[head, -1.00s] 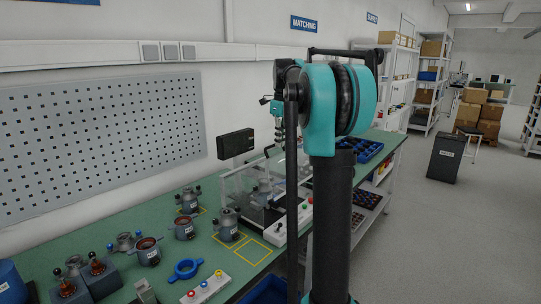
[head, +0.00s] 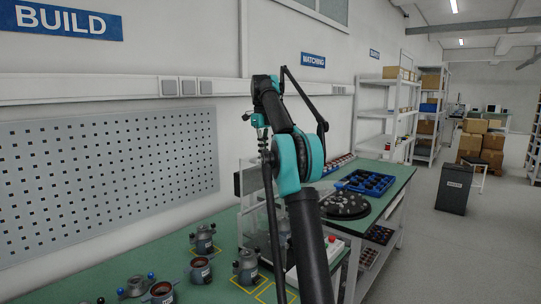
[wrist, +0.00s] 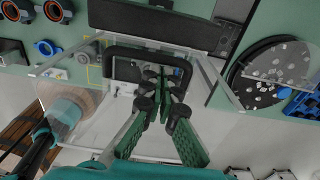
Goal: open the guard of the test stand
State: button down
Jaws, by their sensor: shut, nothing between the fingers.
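The test stand's clear guard (head: 246,222) shows in the head view behind my arm, which hides much of it. In the wrist view its clear panel (wrist: 84,112) spreads below a black U-shaped handle (wrist: 112,62). My gripper (wrist: 161,70) is shut and empty, its fingertips over the middle of the handle's opening in that view. I cannot tell whether the fingers touch the handle or the guard. A dark display box (head: 246,181) stands behind the stand. How far the guard is open is hard to tell.
Grey motor housings (head: 203,238) stand on the green bench left of the stand. A round black tray (head: 345,206) with metal pieces and a blue bin (head: 366,182) lie to the right. A pegboard wall (head: 110,185) is behind the bench.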

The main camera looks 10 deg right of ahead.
jog(key=shift+w+a+f, duration=0.2)
jog(key=shift+w+a, duration=0.4)
jog(key=shift+w, duration=0.2)
jog(key=shift+w+a+f, duration=0.15)
jog(key=shift+w+a, duration=0.4)
jog(key=shift+w, duration=0.25)
jog(key=shift+s, duration=0.1)
